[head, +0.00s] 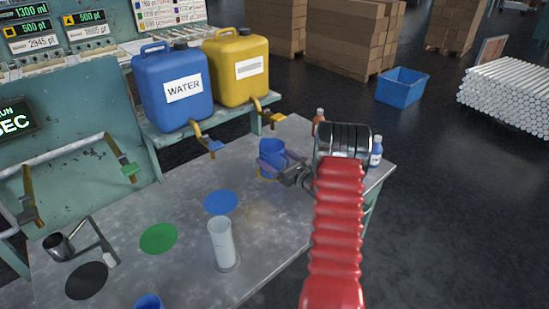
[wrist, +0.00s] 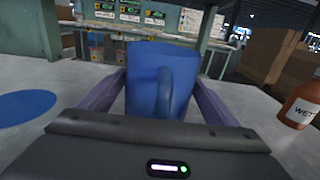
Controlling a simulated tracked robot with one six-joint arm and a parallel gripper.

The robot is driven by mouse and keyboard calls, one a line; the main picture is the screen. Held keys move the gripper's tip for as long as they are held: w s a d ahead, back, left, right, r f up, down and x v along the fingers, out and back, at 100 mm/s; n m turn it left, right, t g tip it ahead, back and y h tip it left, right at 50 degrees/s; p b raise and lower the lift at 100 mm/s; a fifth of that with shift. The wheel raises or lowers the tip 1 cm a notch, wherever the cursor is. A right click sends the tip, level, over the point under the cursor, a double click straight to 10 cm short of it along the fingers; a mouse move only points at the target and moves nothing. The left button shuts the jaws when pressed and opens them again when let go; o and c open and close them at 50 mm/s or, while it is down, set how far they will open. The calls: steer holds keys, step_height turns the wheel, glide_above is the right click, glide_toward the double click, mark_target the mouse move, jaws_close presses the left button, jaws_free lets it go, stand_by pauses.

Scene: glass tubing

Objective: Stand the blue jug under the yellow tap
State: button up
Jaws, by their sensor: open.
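The blue jug (head: 272,152) stands upright on the grey metal table, right of centre. My gripper (head: 277,167) is open with its fingers at the jug, which partly hide it. In the wrist view the jug (wrist: 160,82) stands between the two spread fingers, its handle facing the camera. A gap shows beside it, at least on the right. The yellow container (head: 238,68) stands on a raised shelf, with its tap (head: 270,114) jutting out over the table, behind the jug.
The blue WATER container (head: 172,88) has a blue-handled tap (head: 211,144). A clear cylinder (head: 222,244), blue disc (head: 220,202), green disc (head: 159,238) and black disc (head: 86,281) are on the table. Bottles (head: 376,152) stand at the right edge; an orange-brown one (wrist: 299,103) shows in the wrist view.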

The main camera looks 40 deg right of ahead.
steer(key=shift+s+d, duration=0.1)
steer(key=shift+s, duration=3.5)
